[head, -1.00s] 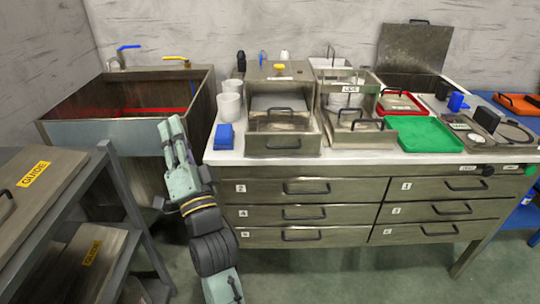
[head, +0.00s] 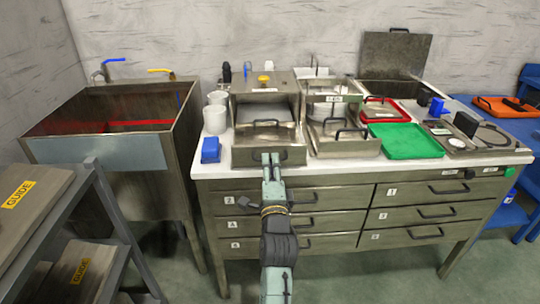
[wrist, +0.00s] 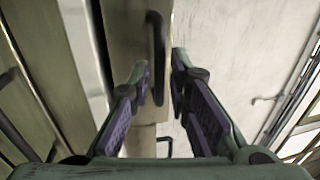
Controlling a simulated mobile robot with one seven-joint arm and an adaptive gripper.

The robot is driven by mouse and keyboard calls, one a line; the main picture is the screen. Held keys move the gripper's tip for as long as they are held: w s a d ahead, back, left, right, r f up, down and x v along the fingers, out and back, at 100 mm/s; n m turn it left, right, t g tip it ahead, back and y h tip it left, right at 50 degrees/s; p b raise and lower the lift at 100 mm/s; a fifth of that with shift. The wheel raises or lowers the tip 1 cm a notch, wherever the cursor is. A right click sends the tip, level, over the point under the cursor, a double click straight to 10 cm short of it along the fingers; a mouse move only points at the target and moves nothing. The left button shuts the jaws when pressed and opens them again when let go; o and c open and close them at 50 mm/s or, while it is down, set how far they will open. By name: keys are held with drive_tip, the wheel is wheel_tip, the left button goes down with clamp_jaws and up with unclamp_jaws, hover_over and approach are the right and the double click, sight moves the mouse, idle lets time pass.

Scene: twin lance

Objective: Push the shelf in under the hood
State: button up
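The hood (head: 243,83) is a grey metal box with a yellow knob on top, standing on the white counter. The shelf (head: 243,157) is a shallow metal tray sticking out from under the hood toward me, with a dark handle on its front face. My gripper (head: 270,158) is at the shelf's front face, over the handle, and hides part of it.
A blue block (head: 210,150) and white cups (head: 215,120) stand left of the shelf. Another metal tray (head: 345,148) is close on its right, then a green tray (head: 405,140). Drawers (head: 250,203) lie below the counter. A sink (head: 105,145) is at left.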

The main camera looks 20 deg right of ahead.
drive_tip(key=shift+x, duration=1.15)
drive_tip(key=shift+c, duration=0.6)
clamp_jaws()
